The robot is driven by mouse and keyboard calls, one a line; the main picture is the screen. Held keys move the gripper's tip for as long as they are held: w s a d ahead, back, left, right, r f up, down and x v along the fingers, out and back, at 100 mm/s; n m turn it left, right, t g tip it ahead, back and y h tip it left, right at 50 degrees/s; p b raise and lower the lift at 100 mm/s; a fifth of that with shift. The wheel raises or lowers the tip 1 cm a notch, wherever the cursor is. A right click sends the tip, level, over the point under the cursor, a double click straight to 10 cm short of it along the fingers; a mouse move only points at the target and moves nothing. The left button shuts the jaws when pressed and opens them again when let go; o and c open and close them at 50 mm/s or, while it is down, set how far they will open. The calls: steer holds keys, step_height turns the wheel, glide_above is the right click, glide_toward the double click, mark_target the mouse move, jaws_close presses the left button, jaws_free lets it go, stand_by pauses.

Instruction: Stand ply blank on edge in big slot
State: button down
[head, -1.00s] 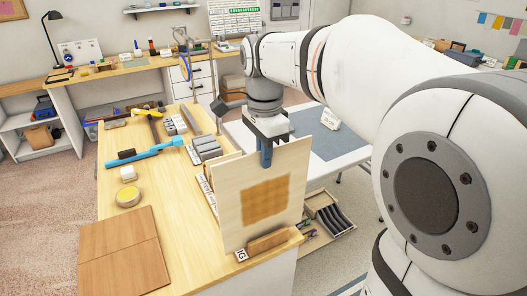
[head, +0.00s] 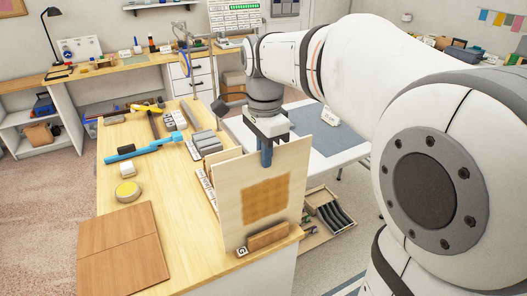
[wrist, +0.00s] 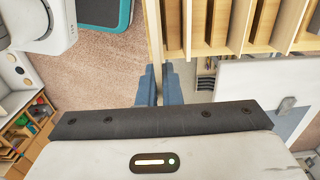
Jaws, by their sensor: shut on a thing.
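The ply blank (head: 235,185) is a pale upright sheet with a brown square patch on its face. My gripper (head: 266,156) is shut on its top edge with blue fingers. In the wrist view, the blank (wrist: 153,35) shows edge-on as a thin strip between the fingers (wrist: 158,85). The blank stands at the near right end of the wooden bench, behind a brown block (head: 268,236) and a small label marked G (head: 242,251). Its lower edge is partly hidden, so I cannot tell whether it sits in a slot. The rack (wrist: 260,25) with several dividers shows in the wrist view.
Brown boards (head: 122,245) lie on the near left of the bench. An open tray (head: 330,215) sits low at right.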

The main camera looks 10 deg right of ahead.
steer(key=c, duration=1.5)
jaws_free()
step_height(320, 180, up, 8)
steer(key=p, duration=0.7)
steer(key=s+d+f+n+t, duration=0.1)
steer(key=s+f+n, duration=0.2)
steer(key=s+n, duration=0.1)
steer(key=s+d+f+n+t, duration=0.1)
steer(key=s+f+n, duration=0.2)
steer(key=s+n, duration=0.2)
steer(key=s+d+f+n+t, duration=0.1)
steer(key=s+d+f+n, duration=0.1)
steer(key=s+f+n, duration=0.2)
steer(key=shift+s+f+n, duration=0.1)
steer(key=shift+s+n, duration=0.55)
steer(key=shift+n, duration=0.25)
